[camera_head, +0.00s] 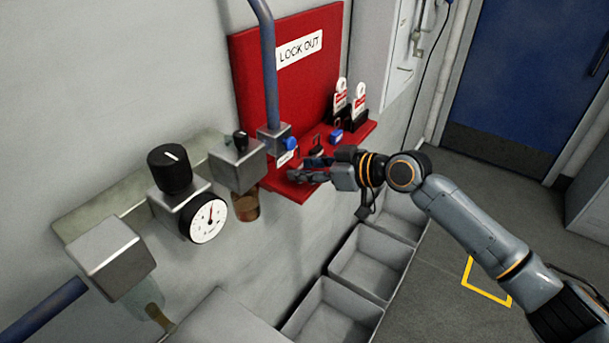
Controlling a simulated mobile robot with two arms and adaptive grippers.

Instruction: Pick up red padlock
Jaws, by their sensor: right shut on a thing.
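My right gripper (304,169) reaches in from the right, low over the front left of the red lockout shelf (357,131). Its fingers are shut on a small red thing, apparently the red padlock (296,176), mostly hidden by the fingers. I cannot tell whether it still touches the shelf. Behind the gripper, a dark shackle (316,139) and a blue padlock (336,136) stand on the shelf. My left gripper is not in view.
A red LOCK OUT board (290,90) rises behind the shelf, with red-and-white tags (341,98) at its right. A blue pipe (267,60) and a gauge (208,221) are to the left. Open grey bins (372,262) stand below.

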